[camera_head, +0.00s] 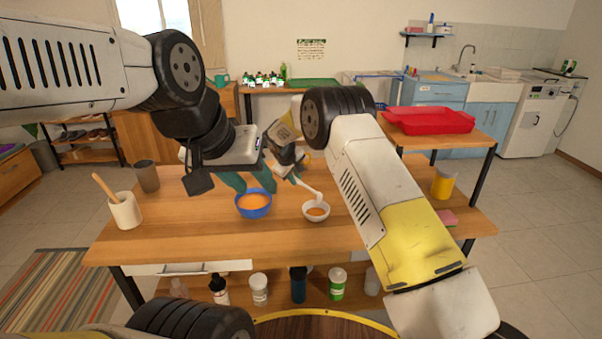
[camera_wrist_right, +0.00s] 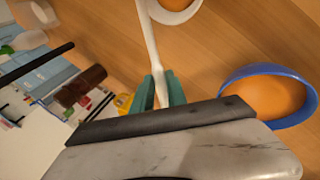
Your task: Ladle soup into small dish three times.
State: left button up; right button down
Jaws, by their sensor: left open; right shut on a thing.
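A blue bowl (camera_head: 253,211) of orange soup stands on the wooden table. It also shows at the right of the right wrist view (camera_wrist_right: 238,76). A small white dish (camera_head: 316,218) with some orange soup in it stands to its right. My right gripper (camera_head: 287,170) is shut on the handle of a white ladle (camera_head: 306,188), whose lower end is at the dish's far rim. The handle runs up between the teal fingers in the right wrist view (camera_wrist_right: 151,45). The ladle's bowl is hard to make out. My left gripper (camera_head: 248,182) is open and empty, just behind the blue bowl.
A cream crock (camera_head: 125,212) with a wooden utensil and a dark cup (camera_head: 146,177) stand at the table's left. A yellow cup (camera_head: 443,184) and pink sponge (camera_head: 447,218) are at the right. A red tray (camera_head: 428,120) lies on the table behind. The front middle is clear.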

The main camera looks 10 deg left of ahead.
jog(key=d+r+y, duration=0.1)
jog(key=d+r+m+y, duration=0.1)
jog(key=d+y, duration=0.1)
jog(key=s+d+r+t+y, duration=0.1)
jog(key=r+y, duration=0.1)
jog(key=shift+d+m, duration=0.3)
jog(key=shift+m, duration=0.1)
jog(key=s+d+m+t+y, duration=0.2)
jog(key=d+m+t+y, duration=0.15)
jog(key=d+y, duration=0.5)
notch_tip(320, 180, up, 6)
jog(key=a, duration=2.4)
jog(key=shift+a+f, duration=0.25)
jog(key=shift+a, duration=0.05)
jog(key=shift+h, duration=0.25)
